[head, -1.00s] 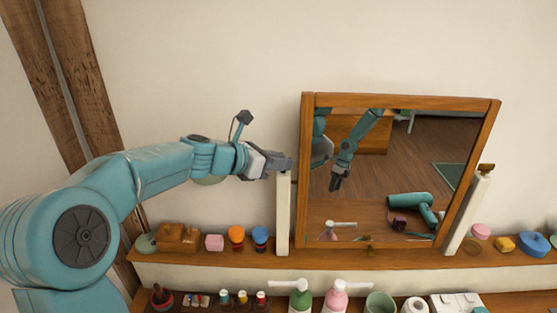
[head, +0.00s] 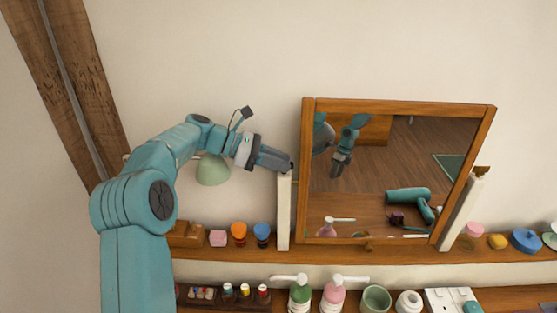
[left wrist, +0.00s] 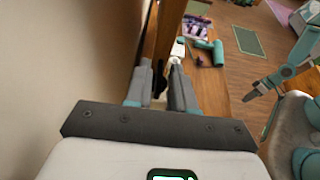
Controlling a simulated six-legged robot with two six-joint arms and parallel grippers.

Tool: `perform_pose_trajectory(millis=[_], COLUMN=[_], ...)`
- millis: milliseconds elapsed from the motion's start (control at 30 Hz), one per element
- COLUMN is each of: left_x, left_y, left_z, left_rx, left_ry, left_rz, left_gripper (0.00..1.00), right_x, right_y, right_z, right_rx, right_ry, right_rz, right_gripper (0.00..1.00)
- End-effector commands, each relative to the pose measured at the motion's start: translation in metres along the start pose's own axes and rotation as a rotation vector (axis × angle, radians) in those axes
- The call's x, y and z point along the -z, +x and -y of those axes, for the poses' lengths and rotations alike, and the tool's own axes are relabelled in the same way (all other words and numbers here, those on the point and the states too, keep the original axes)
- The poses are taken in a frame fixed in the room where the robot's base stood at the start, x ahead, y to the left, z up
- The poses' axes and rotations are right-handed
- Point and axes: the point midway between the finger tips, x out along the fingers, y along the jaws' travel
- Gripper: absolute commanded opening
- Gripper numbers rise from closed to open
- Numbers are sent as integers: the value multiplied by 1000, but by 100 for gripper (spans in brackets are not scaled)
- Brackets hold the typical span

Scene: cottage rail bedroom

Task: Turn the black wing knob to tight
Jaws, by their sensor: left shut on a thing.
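The black wing knob (left wrist: 160,82) is a small dark shape between the two fingers of my left gripper in the left wrist view. In the head view the left gripper (head: 288,165) is at the top of the white left post (head: 284,212), beside the mirror's left edge, and mostly hides the knob. The left gripper is shut on the knob. The wood-framed mirror (head: 395,103) is tilted between two white posts. My right gripper (left wrist: 250,95) shows small at the right of the left wrist view; I cannot tell its jaw state.
A wooden shelf (head: 330,252) under the mirror holds small items, including an orange cup (head: 239,232) and a blue one (head: 262,232). Green (head: 300,295) and pink (head: 333,297) pump bottles stand lower. A green lamp shade (head: 212,170) is behind my left arm. The wall above is clear.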

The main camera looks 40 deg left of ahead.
Motion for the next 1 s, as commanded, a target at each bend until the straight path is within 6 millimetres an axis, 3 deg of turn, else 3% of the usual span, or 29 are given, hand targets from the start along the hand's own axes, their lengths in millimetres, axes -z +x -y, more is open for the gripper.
perform_pose_trajectory(millis=[567,600,633,1000], left_x=[3,3,3,2], left_y=[1,1,1,-7], left_z=[0,0,0,-1], left_rx=[41,41,41,34], left_ry=[10,10,10,12], left_rz=[-4,-4,-4,-2], left_gripper=[0,30,33,33], right_x=[0,0,0,0], right_y=[0,0,0,1], right_z=[0,0,0,0], right_rx=[0,0,0,0], right_ry=[0,0,0,0], right_rz=[0,0,0,0], right_gripper=[49,49,49,49])
